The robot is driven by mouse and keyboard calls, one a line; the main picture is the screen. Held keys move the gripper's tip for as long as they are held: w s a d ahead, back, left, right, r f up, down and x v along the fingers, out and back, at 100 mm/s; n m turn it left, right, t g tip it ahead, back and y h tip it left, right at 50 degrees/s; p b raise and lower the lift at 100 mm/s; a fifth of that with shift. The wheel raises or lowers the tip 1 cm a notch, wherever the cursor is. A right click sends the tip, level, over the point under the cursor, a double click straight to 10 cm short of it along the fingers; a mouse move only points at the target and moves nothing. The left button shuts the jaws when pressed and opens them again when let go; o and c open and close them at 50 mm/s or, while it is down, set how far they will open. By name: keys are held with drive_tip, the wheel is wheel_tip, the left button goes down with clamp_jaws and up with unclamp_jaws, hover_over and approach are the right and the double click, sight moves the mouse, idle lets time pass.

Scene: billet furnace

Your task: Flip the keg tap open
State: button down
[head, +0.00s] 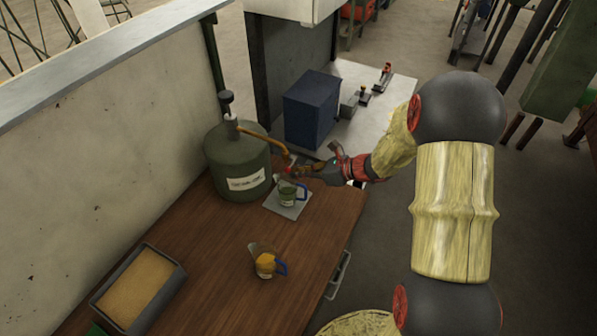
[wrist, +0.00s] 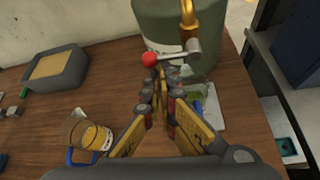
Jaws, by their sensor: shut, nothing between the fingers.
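The green keg (head: 236,178) stands at the back of the wooden table with a label on its front; it also shows in the wrist view (wrist: 199,14). A brass pipe (head: 262,136) runs from its top to the tap (wrist: 188,40), which has a grey lever ending in a red ball (wrist: 150,59). My gripper (wrist: 163,76) is shut and empty. In the wrist view its fingertips appear just below and right of the red ball; I cannot tell whether they touch. In the head view my gripper (head: 294,171) is beside the tap and partly hides it.
A blue-handled measuring jug (head: 287,195) stands on a pale mat (head: 287,211) below the tap. Another jug (head: 265,264) with orange contents is nearer. A grey tray (head: 172,282) is at front left. A blue box (head: 312,108) stands on a side table. A wall borders the left.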

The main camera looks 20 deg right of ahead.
drive_tip(key=shift+r+p, duration=0.2)
drive_tip(key=shift+p, duration=0.25)
wheel_tip(320, 180, up, 2)
drive_tip(key=m+y+p, duration=0.1)
drive_tip(key=p, duration=0.1)
drive_tip(key=m+g+y+p, duration=0.1)
drive_tip(key=p, duration=0.2)
drive_tip(key=m+g+y+p, duration=0.1)
drive_tip(key=p, duration=0.2)
drive_tip(key=shift+w+d+r+m, duration=0.1)
drive_tip(key=shift+r+m, duration=0.15)
drive_tip(key=shift+m, duration=0.15)
drive_tip(key=m+y+p, duration=0.1)
drive_tip(key=w+d+r+m+y+p, duration=0.1)
drive_tip(key=m, duration=0.1)
drive_tip(key=r+m+g+y+p, duration=0.1)
drive_tip(key=shift+w+d+r+m+y, duration=0.15)
drive_tip(key=shift+w+d+m+y, duration=0.15)
drive_tip(key=shift+d+m+y, duration=0.1)
drive_tip(key=shift+w+d+r, duration=0.1)
drive_tip(key=shift+w, duration=0.1)
drive_tip(key=shift+d, duration=0.1)
drive_tip(key=v, duration=1.1)
drive_tip(key=shift+d, duration=0.4)
